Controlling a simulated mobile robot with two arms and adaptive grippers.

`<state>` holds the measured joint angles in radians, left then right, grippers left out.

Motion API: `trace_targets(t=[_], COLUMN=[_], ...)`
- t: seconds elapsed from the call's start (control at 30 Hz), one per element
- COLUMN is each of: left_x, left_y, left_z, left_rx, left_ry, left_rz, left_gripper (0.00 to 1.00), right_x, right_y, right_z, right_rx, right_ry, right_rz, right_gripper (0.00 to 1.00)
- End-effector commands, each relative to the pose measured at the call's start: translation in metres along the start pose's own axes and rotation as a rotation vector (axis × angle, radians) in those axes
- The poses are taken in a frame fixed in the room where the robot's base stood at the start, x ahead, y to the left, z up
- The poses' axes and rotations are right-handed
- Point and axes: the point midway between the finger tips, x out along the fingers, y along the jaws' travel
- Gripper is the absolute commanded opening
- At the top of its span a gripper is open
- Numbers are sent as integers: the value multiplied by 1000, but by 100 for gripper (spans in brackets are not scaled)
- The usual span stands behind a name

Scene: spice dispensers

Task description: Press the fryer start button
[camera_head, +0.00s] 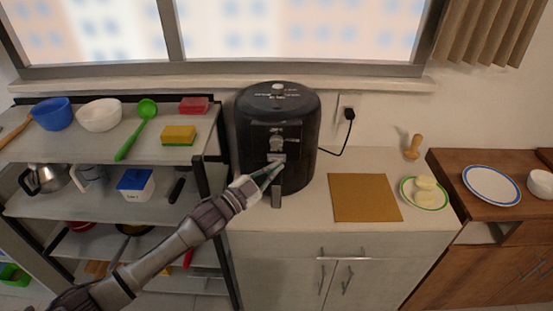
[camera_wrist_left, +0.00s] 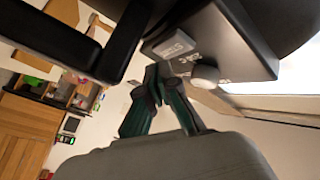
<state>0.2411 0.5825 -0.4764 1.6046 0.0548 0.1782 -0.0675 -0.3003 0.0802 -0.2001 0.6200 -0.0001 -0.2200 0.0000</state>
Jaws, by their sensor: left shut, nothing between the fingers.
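The black air fryer (camera_head: 277,130) stands upright on the white counter below the window, with its handle (camera_head: 277,196) at the front. Its front panel holds a light button (camera_head: 277,157) and a round knob (camera_head: 276,143). My left gripper (camera_head: 276,167) is shut and empty, its fingertips at the panel close to the button. In the left wrist view, the fingertips (camera_wrist_left: 158,72) are together just below the grey button (camera_wrist_left: 172,46), beside the white knob (camera_wrist_left: 205,76). I cannot tell whether they touch the button. My right gripper is out of view.
A brown board (camera_head: 364,197) and a plate with pale food (camera_head: 425,194) lie right of the fryer. A black plug and cord (camera_head: 348,115) run to the wall. A shelf rack (camera_head: 200,165) with bowls and utensils stands at the left.

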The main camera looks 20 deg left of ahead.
Motion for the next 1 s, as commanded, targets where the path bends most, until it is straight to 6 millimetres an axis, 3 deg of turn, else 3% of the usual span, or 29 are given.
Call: trace_targets(t=[1.0], left_x=[8], left_y=[-6], left_z=[6], left_rx=[1], left_ry=[0], left_rz=[0], left_gripper=[0], right_x=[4], right_y=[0], right_z=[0], right_rx=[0], right_ry=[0], right_rz=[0], right_gripper=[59])
